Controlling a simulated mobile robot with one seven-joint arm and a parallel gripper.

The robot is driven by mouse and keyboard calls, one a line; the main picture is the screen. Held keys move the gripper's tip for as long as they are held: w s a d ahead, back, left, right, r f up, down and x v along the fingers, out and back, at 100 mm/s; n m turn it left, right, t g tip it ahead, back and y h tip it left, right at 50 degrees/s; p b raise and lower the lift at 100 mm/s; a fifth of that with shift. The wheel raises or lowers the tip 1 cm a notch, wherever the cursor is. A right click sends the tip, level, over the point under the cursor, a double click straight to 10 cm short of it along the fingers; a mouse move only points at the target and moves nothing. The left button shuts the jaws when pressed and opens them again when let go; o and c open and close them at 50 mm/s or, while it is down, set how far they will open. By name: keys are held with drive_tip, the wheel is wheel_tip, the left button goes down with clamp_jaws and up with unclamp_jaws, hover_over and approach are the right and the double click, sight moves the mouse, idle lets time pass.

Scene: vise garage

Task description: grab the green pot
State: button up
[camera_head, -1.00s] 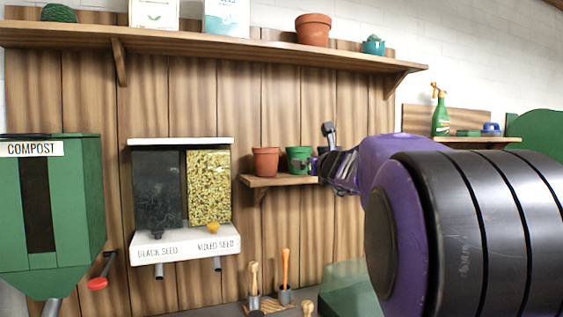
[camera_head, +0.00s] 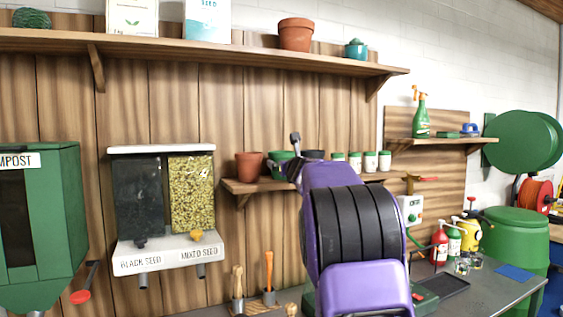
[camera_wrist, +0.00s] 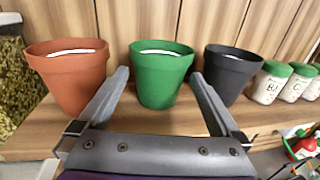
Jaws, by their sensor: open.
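The green pot (camera_wrist: 160,78) stands upright on the small wooden shelf (camera_wrist: 150,122), between a terracotta pot (camera_wrist: 70,75) and a dark grey pot (camera_wrist: 228,72). In the head view the green pot (camera_head: 279,163) is partly hidden by my arm. My gripper (camera_wrist: 162,80) is open in the wrist view, with one finger to each side of the green pot and nothing held. The left finger lies near the terracotta pot and the right finger near the dark pot. I cannot tell how far the fingertips reach along the green pot.
Several white jars with green lids (camera_wrist: 270,82) stand right of the dark pot. A seed dispenser (camera_head: 165,210) hangs left of the shelf. A long shelf (camera_head: 200,47) runs above. A workbench (camera_head: 480,300) with bottles lies below to the right.

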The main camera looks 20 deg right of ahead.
drive_tip(key=w, duration=0.1)
drive_tip(key=w+p, duration=0.2)
drive_tip(key=w, duration=0.1)
drive_tip(key=shift+d+f, duration=0.1)
drive_tip(key=shift+d, duration=0.2)
drive_tip(key=shift+w+d+f+p, duration=0.1)
drive_tip(key=shift+w+f+p, duration=0.05)
drive_tip(key=shift+w+p, duration=0.3)
drive_tip(key=shift+c, duration=0.3)
drive_tip(key=c, duration=1)
